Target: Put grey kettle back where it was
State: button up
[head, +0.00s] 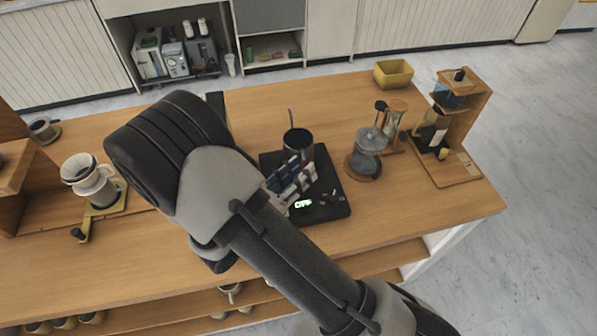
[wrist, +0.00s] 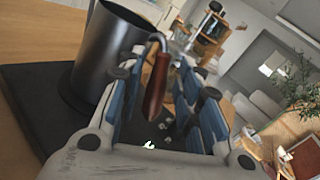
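The grey kettle (head: 306,148) stands upright on a black scale (head: 334,190) with a lit display, in the middle of the wooden counter. It is open at the top, and its thin spout points away from me. In the wrist view, the kettle (wrist: 106,50) is at the upper left, on the scale (wrist: 28,100). Its brown wooden handle (wrist: 156,88) lies between the blue finger pads. My gripper (head: 292,180) is at the kettle's near side. In the wrist view, my gripper (wrist: 164,100) looks open, with gaps beside the handle. My arm hides part of the counter.
A glass coffee maker (head: 368,150) and an hourglass-shaped item (head: 394,118) stand to the right. A white dripper (head: 90,180) is at left. The counter's front right is clear.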

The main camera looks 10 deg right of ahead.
jog(key=shift+r, duration=0.1)
jog(key=shift+r, duration=0.2)
jog(key=p+v, duration=0.3)
jog(key=v, duration=0.9)
jog(key=s+d+r+m+g+y, duration=0.4)
jog(key=s+d+r+m+g, duration=0.2)
jog(key=d+r+m+g, duration=0.65)
jog(key=shift+s+r+m+t+y, duration=1.1)
jog(key=shift+m+y, duration=0.65)
jog(key=shift+m, duration=0.95)
jog(key=shift+s+r+m+t+y, duration=1.1)
jog(key=shift+m+y, duration=0.7)
jog(key=shift+m, duration=0.85)
jog(key=shift+s+r+m+t+y, duration=1.05)
jog(key=shift+m+y, duration=0.7)
jog(key=shift+m, duration=0.95)
jog(key=shift+f, duration=0.15)
